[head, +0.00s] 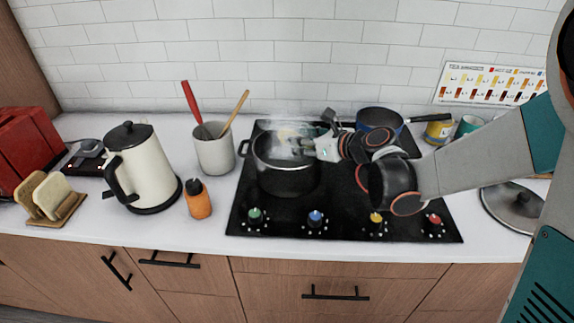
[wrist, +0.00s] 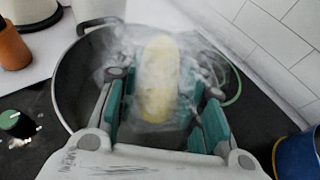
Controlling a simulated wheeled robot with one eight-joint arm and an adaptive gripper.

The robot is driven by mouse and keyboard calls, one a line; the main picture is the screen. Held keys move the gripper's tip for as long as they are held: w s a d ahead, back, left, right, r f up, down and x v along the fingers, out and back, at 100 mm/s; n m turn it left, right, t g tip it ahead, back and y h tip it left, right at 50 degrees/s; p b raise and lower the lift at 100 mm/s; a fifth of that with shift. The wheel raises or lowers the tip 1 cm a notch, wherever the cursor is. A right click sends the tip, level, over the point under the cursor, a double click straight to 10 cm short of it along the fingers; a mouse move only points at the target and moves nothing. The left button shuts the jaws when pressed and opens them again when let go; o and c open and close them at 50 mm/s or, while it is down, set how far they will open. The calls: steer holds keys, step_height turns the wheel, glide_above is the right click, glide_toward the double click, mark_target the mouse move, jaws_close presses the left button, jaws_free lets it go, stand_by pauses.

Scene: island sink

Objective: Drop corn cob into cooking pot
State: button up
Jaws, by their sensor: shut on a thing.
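The yellow corn cob (wrist: 158,80) is between my gripper's teal fingers (wrist: 160,118) in the wrist view, veiled by steam. The black cooking pot (head: 287,178) stands on the left part of the stove. My gripper (head: 310,147) reaches in from the right at the pot's rim in the head view, shut on the cob. A blurred yellow patch of the corn cob (head: 287,134) shows over the pot's opening. In the wrist view, the pot's rim (wrist: 62,75) surrounds the cob and fingers. Steam hides the pot's inside and whether the cob touches it.
A blue pan (head: 378,118) sits at the back right of the black stove (head: 335,215). A utensil crock (head: 214,152), an orange bottle (head: 197,200) and a cream kettle (head: 148,165) stand to the left. A glass lid (head: 515,205) lies at right.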

steer(key=o, duration=1.3)
steer(key=shift+c, duration=0.2)
steer(key=v, duration=1.2)
steer(key=s+d+f+n+g+h, duration=0.1)
steer(key=s+d+n+h, duration=0.3)
steer(key=s+n, duration=0.6)
steer(key=s+d+f+n+g+h, duration=0.1)
steer(key=s+d+n+h, duration=0.4)
steer(key=s+n, duration=0.6)
steer(key=n, duration=0.6)
steer(key=shift+s+d+h, duration=0.15)
steer(key=shift+d+h, duration=0.15)
steer(key=shift+d, duration=0.05)
